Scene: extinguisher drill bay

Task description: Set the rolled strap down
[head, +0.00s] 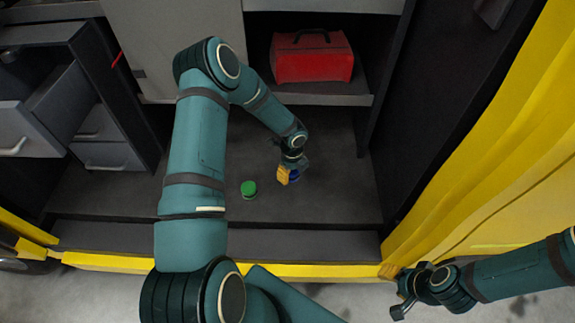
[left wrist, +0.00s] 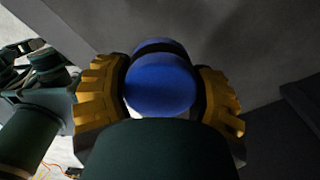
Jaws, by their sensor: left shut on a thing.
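The blue rolled strap (left wrist: 160,84) is between the yellow fingers of my left gripper (head: 290,176). In the left wrist view the fingers press on it from both sides. In the head view only a small part of the blue strap (head: 295,178) shows beside the yellow fingers, low over the dark bay floor (head: 335,195). I cannot tell whether it touches the floor. My right gripper (head: 405,296) is at the lower right, outside the yellow edge and away from the strap. Its fingers are too unclear to tell open from shut.
A green round thing (head: 249,189) sits on the bay floor, left of my left gripper. A red toolbox (head: 312,57) stands on the shelf behind. Grey drawers (head: 55,110) stand open at the left. A yellow panel (head: 490,150) bounds the right. Floor right of the strap is clear.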

